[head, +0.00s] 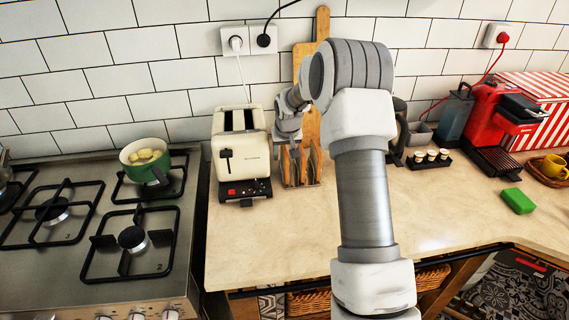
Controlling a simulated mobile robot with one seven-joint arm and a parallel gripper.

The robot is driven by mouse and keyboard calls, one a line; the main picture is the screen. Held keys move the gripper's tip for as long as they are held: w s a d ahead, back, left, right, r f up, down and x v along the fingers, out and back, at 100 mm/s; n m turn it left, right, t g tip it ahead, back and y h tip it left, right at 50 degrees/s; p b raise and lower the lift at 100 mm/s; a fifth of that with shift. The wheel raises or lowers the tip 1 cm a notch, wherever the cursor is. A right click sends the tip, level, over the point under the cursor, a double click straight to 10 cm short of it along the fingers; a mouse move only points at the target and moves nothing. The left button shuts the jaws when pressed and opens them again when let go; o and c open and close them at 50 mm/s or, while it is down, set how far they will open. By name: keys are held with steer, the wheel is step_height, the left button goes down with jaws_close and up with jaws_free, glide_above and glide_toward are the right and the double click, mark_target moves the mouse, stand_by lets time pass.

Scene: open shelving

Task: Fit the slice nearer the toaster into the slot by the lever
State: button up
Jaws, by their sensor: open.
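A cream toaster (241,158) stands on the counter by the stove, with two dark slots (238,119) on top. Its black lever (226,154) is on the front face, which points toward me. Brown bread slices stand upright in a rack just right of the toaster. The slice nearer the toaster (290,168) is at the left of the rack. My gripper (290,143) is open and points down over the rack's left part, at the slices' top edges. Its fingertips are small and partly merged with the slices, so I cannot tell whether they touch one.
A wooden board (309,62) leans on the wall behind the rack. A green pot (157,176) sits on the stove at left. A red coffee machine (492,120) and a green sponge (517,201) are at right. The counter in front of the toaster is clear.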

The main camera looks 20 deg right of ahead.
jaws_close()
stand_by(0.4)
